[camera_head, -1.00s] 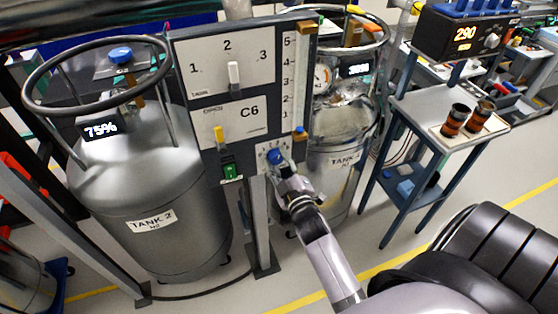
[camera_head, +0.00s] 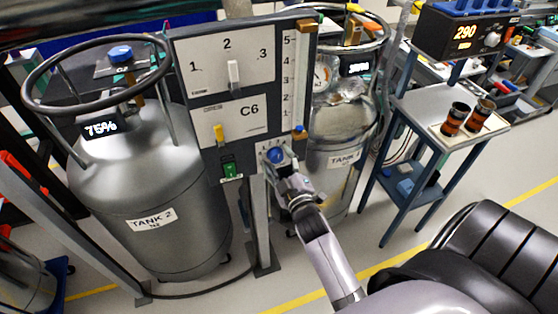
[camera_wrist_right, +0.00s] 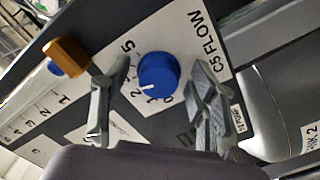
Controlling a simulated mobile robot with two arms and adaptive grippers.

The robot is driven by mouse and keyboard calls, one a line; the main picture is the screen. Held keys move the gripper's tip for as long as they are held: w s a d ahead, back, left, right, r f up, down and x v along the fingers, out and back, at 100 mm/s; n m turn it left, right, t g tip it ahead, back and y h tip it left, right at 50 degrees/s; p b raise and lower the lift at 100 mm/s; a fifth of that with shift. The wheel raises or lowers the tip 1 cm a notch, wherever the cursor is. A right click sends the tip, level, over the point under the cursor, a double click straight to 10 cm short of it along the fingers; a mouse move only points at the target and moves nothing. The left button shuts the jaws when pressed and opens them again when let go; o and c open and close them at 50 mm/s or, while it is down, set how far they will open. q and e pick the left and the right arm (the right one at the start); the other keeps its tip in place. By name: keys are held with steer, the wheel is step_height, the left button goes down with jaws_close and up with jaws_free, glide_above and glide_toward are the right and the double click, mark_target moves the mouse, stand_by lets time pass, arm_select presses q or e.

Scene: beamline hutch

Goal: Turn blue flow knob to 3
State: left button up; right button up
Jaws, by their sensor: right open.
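The blue flow knob (camera_head: 276,155) sits on a white scale plate at the lower right of the dark panel. In the right wrist view the knob (camera_wrist_right: 158,73) shows from close up beside the label C5 FLOW. Its white mark points to the low-number end of the scale, near 0 to 2; the exact number is hard to read. My right gripper (camera_wrist_right: 153,80) is open, with one finger on each side of the knob and visible gaps to both. In the head view my right gripper (camera_head: 284,172) is just below the knob. My left gripper is not in view.
The panel (camera_head: 210,125) also carries a white slider (camera_head: 234,74), a yellow lever (camera_head: 218,133) and a green switch (camera_head: 230,170). A brown slider block (camera_wrist_right: 66,56) lies near my left-hand finger in the wrist view. Tanks stand on both sides of the panel.

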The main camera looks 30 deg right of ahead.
steer(key=shift+s, duration=0.1)
steer(key=shift+s+f, duration=0.1)
steer(key=shift+s, duration=0.25)
steer(key=v, duration=0.6)
steer(key=shift+s, duration=0.3)
steer(key=shift+a, duration=0.1)
